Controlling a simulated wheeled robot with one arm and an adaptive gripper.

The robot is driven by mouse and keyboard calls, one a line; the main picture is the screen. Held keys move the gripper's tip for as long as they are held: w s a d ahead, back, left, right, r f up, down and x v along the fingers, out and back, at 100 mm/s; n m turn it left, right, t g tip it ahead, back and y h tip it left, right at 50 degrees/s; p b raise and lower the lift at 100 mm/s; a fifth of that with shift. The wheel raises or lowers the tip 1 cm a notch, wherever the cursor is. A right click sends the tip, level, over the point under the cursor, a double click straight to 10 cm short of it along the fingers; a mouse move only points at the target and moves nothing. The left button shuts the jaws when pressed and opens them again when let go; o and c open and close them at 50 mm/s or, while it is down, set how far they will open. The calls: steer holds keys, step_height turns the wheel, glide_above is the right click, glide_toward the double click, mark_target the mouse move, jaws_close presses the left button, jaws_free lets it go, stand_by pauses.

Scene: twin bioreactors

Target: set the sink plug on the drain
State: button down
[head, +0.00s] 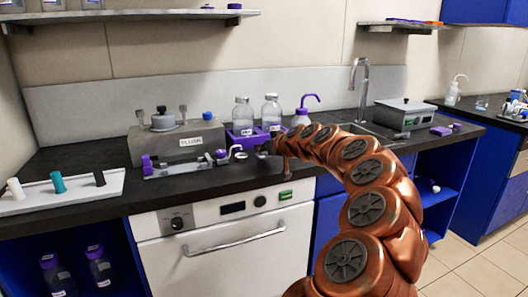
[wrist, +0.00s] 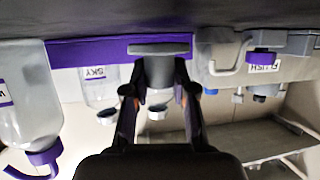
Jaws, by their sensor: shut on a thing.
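My gripper (wrist: 158,92) is shut on a grey piece with a flat, wide end, seemingly the sink plug (wrist: 160,49), in the upside-down wrist view. In the head view my gripper (head: 268,147) is low over the counter's front part, before the purple tray; the plug cannot be made out there. The sink (head: 378,131) lies to the right under the tap (head: 361,85), partly behind my arm. The drain is hidden in both views.
Two clear bottles (head: 243,116) and a purple-capped wash bottle (head: 302,114) stand by the purple tray (head: 248,137). A grey lidded unit (head: 178,142) is left of them. A grey box (head: 403,114) stands right of the sink. A white rack (head: 62,190) is far left.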

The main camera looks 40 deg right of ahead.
steer(key=shift+f, duration=0.55)
steer(key=shift+f, duration=0.2)
steer(key=c, duration=0.9)
jaws_free()
steer(key=shift+c, duration=0.2)
steer(key=shift+r, duration=0.15)
steer(key=shift+r, duration=0.25)
steer(key=v, duration=1.2)
steer(key=shift+f, duration=0.1)
